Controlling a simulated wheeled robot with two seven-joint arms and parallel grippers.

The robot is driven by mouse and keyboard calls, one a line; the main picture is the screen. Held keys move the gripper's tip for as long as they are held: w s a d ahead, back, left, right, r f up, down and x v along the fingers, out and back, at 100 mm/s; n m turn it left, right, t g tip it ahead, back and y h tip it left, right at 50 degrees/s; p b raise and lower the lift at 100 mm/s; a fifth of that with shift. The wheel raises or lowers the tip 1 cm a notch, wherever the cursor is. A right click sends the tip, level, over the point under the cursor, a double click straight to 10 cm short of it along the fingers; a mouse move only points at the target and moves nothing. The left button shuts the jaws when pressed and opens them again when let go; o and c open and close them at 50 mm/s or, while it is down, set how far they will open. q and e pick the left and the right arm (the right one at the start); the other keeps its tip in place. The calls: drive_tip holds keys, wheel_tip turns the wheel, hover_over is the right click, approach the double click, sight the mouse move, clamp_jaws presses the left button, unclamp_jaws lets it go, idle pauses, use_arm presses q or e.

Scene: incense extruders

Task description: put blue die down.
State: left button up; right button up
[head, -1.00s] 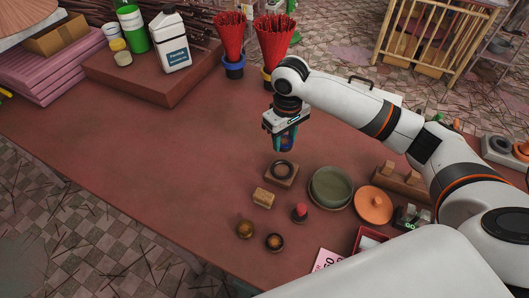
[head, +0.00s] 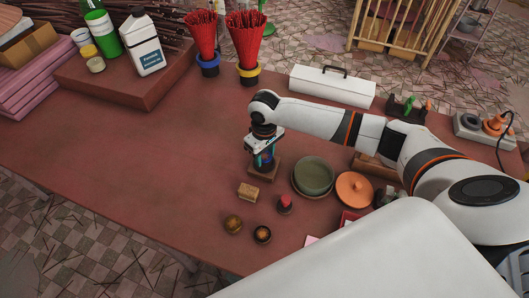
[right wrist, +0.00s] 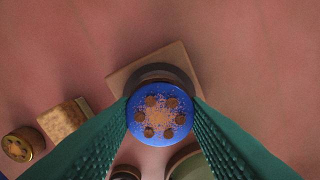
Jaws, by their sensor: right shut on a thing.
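The blue die (right wrist: 158,117) is a round blue disc with several brown holes, gripped between the green fingers of my right gripper (head: 264,160). In the right wrist view it sits between the fingertips, over a dark ring on a square wooden base (right wrist: 184,64). In the head view the base (head: 262,174) lies right under the gripper, which hides most of it and the ring. The die is at or just above the ring; I cannot tell whether they touch. My left gripper is not in view.
A green bowl (head: 314,174) and an orange lid (head: 354,188) stand right of the base. A small wooden block (head: 248,191), round brown pieces (head: 233,223) and a red-topped piece (head: 285,203) lie in front. The table left of the base is clear.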

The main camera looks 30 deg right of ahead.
sight(264, 156)
drive_tip(key=shift+f, duration=0.2)
drive_tip(key=shift+f, duration=0.35)
drive_tip(key=o, duration=1.2)
wheel_tip(264, 156, up, 13)
drive_tip(key=b, duration=0.1)
